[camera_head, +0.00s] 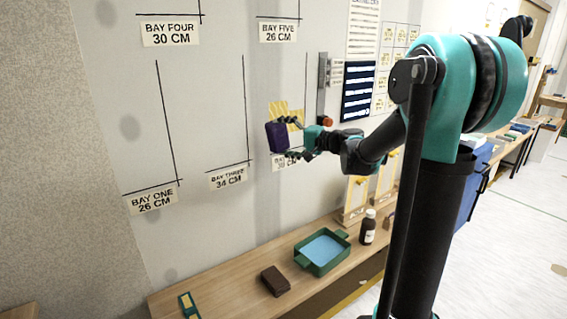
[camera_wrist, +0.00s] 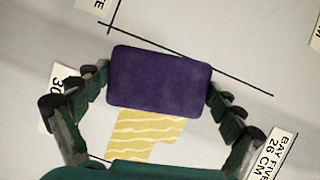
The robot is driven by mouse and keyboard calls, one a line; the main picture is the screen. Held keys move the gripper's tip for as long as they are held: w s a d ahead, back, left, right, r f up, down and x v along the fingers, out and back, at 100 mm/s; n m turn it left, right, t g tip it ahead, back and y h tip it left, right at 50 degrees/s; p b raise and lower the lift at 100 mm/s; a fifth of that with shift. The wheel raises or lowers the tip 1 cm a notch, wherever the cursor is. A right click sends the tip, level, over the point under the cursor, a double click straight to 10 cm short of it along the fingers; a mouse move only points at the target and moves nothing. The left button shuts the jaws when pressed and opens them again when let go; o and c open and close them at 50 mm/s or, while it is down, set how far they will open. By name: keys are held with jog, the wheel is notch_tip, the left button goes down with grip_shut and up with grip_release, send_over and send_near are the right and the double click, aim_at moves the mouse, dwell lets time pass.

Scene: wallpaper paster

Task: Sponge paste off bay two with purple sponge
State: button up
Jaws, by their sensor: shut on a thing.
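In the wrist view the sponge (camera_wrist: 160,82) lies between the two fingers, one at each short end. A yellow paste patch with white wavy lines (camera_wrist: 147,135) shows on the wall, partly covered by the sponge; it also shows in the head view (camera_head: 279,107). The label below it (camera_head: 285,161) is partly hidden by my gripper. I cannot tell whether the sponge touches the wall.
A wooden bench (camera_head: 225,287) runs below the wall. On it stand a green tray with blue inside (camera_head: 309,265), a dark brown block (camera_head: 275,281), a brown bottle (camera_head: 368,228) and a small green-and-yellow item (camera_head: 188,305). A metal strip (camera_head: 322,88) is on the wall right of the patch.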

jog(key=shift+d+r+t, duration=0.2)
jog(key=shift+r+t, duration=0.3)
jog(key=shift+r, duration=0.55)
jog(key=w+a, duration=0.3)
jog(key=w, duration=0.2)
jog(key=shift+a, duration=0.4)
jog(key=shift+w+a, duration=0.4)
jog(key=shift+w, duration=0.2)
jog(key=shift+w+a, duration=0.35)
jog(key=shift+w, duration=0.2)
dwell(2.5)
dwell(0.6)
jog(key=shift+w+d, duration=0.5)
jog(key=shift+d, duration=0.25)
jog(key=shift+w+d, duration=0.45)
jog(key=shift+d, duration=0.3)
